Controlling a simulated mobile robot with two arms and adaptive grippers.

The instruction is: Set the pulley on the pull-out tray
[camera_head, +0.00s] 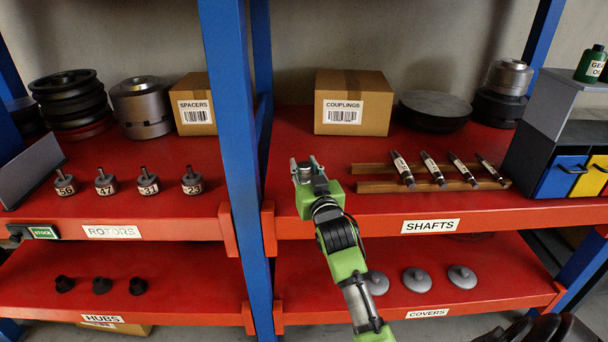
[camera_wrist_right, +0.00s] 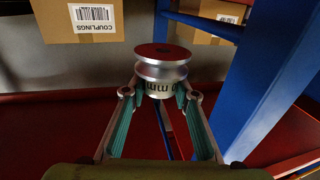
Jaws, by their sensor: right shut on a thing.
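My right gripper (camera_head: 308,165) reaches in over the upper shelf, in front of the couplings box. In the right wrist view the right gripper (camera_wrist_right: 161,92) is shut on the pulley (camera_wrist_right: 162,72). The pulley is a silvery grooved wheel with a small hole in its top face and a white label with dark letters on its lower part. It is held between the fingertips. In the head view the pulley is too small and covered to make out clearly. I cannot make out a pull-out tray in either view. My left gripper is not in view.
A blue upright (camera_head: 236,130) stands left of my right gripper. The couplings box (camera_head: 353,95) is behind it. Several shafts (camera_head: 432,168) lie on a wooden rack to the right. Rotors (camera_head: 148,184) stand on the left shelf; grey covers (camera_head: 416,280) lie below.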

